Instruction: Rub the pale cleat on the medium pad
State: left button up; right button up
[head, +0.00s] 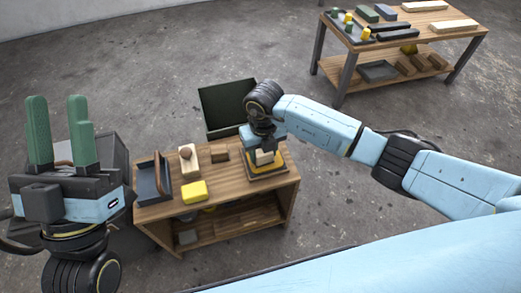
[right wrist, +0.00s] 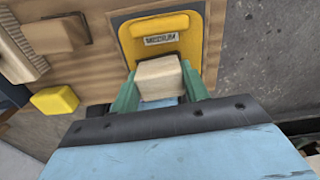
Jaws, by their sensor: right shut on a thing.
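The pale cleat (right wrist: 158,78) is a light wooden block between the green fingers of my right gripper (right wrist: 160,92), which is shut on it. In the head view the cleat (head: 265,157) shows below my right gripper (head: 263,148). The medium pad (right wrist: 183,24) is a yellow plate labelled MEDIUM, set in a dark frame. In the head view its yellow edge (head: 281,160) shows around the cleat at the bench's right end. The cleat is over the pad's near part; I cannot tell whether they touch. My left gripper (head: 61,132) is open and empty, fingers upward, left of the bench.
The wooden bench (head: 230,187) also holds a yellow block (head: 194,191), a pale block with a knob (head: 188,160), a small brown block (head: 220,155) and a dark handled tray (head: 146,184). A dark green bin (head: 228,101) stands behind it. Another table (head: 440,20) is at back right.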

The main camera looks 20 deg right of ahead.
jog(key=shift+d+p, duration=0.35)
jog(key=shift+d, duration=0.95)
jog(key=shift+a, duration=1.85)
jog(key=shift+d+p, duration=0.55)
jog(key=shift+d, duration=1.25)
jog(key=shift+a, duration=1.85)
jog(key=shift+d+p, duration=0.55)
jog(key=shift+d, duration=1.3)
jog(key=shift+a, duration=1.85)
jog(key=shift+d+r+p, duration=0.1)
jog(key=shift+d+p, duration=0.5)
jog(key=shift+d, duration=1.2)
jog(key=shift+a+f, duration=0.2)
jog(key=shift+a, duration=1.6)
jog(key=shift+d+r+p, duration=0.15)
jog(key=shift+d+p, duration=0.3)
jog(key=shift+d, duration=1.4)
jog(key=shift+a, duration=1.85)
jog(key=shift+d+p, duration=0.4)
jog(key=shift+d, duration=1.5)
